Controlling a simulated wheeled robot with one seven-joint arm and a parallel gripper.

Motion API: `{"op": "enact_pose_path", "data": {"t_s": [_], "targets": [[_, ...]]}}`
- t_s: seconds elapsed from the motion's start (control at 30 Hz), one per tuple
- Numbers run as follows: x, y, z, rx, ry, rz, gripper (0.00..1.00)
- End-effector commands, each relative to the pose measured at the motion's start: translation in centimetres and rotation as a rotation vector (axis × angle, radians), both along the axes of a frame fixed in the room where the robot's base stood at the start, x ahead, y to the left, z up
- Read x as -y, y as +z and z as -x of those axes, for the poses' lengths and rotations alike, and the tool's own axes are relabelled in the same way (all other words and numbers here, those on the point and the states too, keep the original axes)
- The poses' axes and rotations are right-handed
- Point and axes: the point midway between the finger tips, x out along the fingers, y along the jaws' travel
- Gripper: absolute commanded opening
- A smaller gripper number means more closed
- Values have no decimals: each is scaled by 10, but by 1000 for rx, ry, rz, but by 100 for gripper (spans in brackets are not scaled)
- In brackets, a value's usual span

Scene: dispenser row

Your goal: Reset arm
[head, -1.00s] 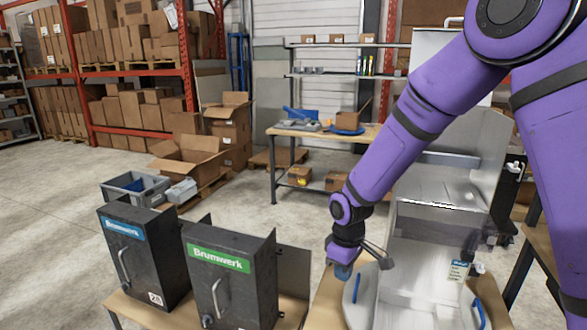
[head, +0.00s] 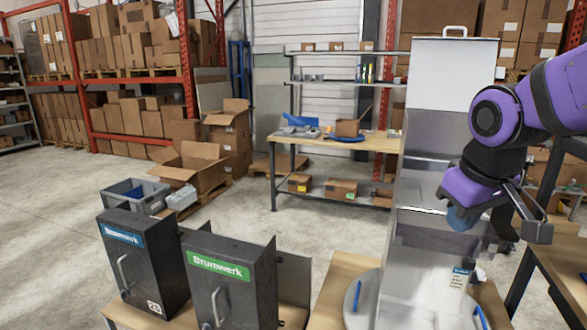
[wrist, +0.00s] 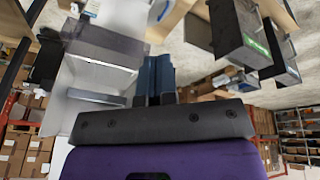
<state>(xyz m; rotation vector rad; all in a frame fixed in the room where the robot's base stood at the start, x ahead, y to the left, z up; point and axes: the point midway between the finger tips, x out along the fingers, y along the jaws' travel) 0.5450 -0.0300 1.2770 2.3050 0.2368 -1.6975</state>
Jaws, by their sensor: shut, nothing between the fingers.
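My gripper (head: 462,218) is raised in front of the tall pale dispenser (head: 455,75) at the right of the head view, with nothing in its fingers. In the wrist view its two blue fingers (wrist: 155,78) lie side by side, shut together. My purple arm is folded in from the right edge. The arm and gripper hide part of the dispenser's right side. Whether the gripper touches the dispenser I cannot tell.
Two black boxes, one with a blue label (head: 143,262) and one with a green label (head: 230,285), stand on a low table at front left. A workbench (head: 330,145) is behind. A grey crate (head: 135,195) and open cartons (head: 190,162) are on the floor at left.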

Motion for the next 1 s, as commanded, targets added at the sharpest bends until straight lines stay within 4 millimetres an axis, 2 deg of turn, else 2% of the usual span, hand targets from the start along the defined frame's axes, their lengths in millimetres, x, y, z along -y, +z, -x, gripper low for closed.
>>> {"op": "enact_pose_path", "data": {"t_s": [0.1,0.3,0.5,0.67,1.0], "targets": [[13,17,29,46,-74,-29,0],[28,33,74,107,-187,-86,0],[37,39,106,148,-259,-129,0],[39,39,115,159,-282,-145,0],[39,40,116,158,-284,-146,0]]}}
